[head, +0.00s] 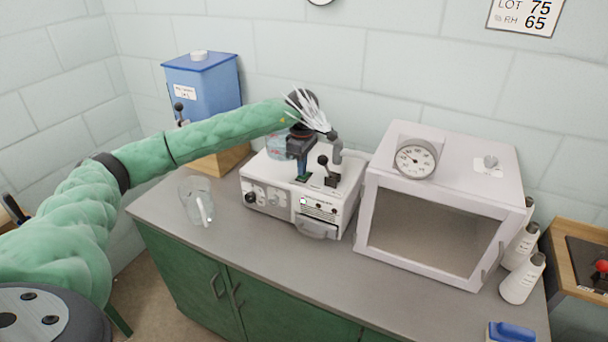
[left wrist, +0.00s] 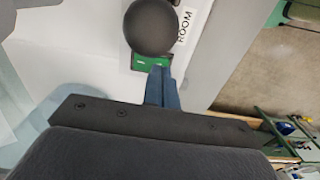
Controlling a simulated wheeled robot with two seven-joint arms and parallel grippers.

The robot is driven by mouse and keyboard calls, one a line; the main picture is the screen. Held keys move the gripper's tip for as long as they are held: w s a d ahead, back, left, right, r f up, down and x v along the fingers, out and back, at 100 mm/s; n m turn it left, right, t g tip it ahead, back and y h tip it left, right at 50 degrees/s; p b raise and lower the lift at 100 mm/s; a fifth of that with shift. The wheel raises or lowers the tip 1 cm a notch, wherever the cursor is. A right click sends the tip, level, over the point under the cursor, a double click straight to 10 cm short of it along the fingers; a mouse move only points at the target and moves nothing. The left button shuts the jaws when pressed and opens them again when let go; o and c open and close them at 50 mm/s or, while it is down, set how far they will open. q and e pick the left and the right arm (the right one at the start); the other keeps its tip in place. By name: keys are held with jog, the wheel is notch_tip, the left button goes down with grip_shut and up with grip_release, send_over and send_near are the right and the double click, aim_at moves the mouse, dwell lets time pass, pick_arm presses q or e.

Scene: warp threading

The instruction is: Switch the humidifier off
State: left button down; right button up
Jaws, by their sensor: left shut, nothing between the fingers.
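The humidifier (head: 270,196) is a white box on the counter with knobs and a small drawer on its front. White streaks like mist (head: 312,112) rise from its spout (head: 336,150). A black ball-topped lever (head: 323,161) stands on its top, right of a green plate (head: 304,178). My left gripper (head: 301,172) is shut and empty, pointing down just above the green plate. In the left wrist view, the fingertips (left wrist: 160,75) are at the green plate's edge, beside a black ball (left wrist: 150,27) and a "ROOM" label (left wrist: 185,25). I cannot tell whether they touch.
A windowed white cabinet with a dial (head: 384,205) stands close on the right. A blue tank (head: 205,85) on a wooden block is behind left, and a glass jar (head: 190,190) is in front left. White bottles (head: 518,284) stand at the right. The counter's front strip (head: 300,258) is clear.

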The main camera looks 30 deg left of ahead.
pick_arm(q)
jog(key=shift+f+b, duration=0.4)
jog(key=shift+f, duration=0.15)
jog(key=shift+r, duration=0.2)
jog(key=shift+r+p, duration=0.6)
jog(key=shift+r, duration=2.75)
